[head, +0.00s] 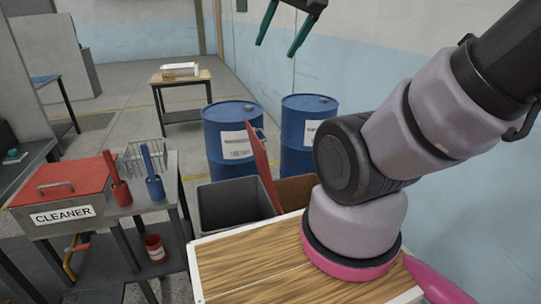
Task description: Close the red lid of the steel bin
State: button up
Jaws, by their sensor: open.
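A dark grey open bin (232,207), which looks like the steel bin, stands on the floor behind the wooden-topped surface. Its red lid (263,168) stands nearly upright at the bin's right side, leaning slightly left at the top. The bin's inside shows from above; its lower part is hidden by the wooden top. My gripper (277,49) is at the top edge of the view, with two green fingers apart and nothing between them. In the picture it is well above the lid and not touching it.
A brown bin (297,192) stands right of the lid. Two blue drums (233,140) (302,128) stand behind. At left, a steel CLEANER tank (98,219) has a flat, shut red cover (62,184). The wooden top (240,268) is in front, under my arm.

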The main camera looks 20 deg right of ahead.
aim_at(266, 163)
jog(key=l+u, duration=0.2)
jog(key=l, duration=0.55)
jog(key=k+l+u, duration=0.15)
jog(key=l, duration=0.6)
jog(key=k, duration=0.5)
jog(key=i+l, duration=0.2)
jog(key=i, duration=0.15)
jog(key=i+l+u, duration=0.1)
jog(key=i+l, duration=0.15)
jog(key=i, duration=0.15)
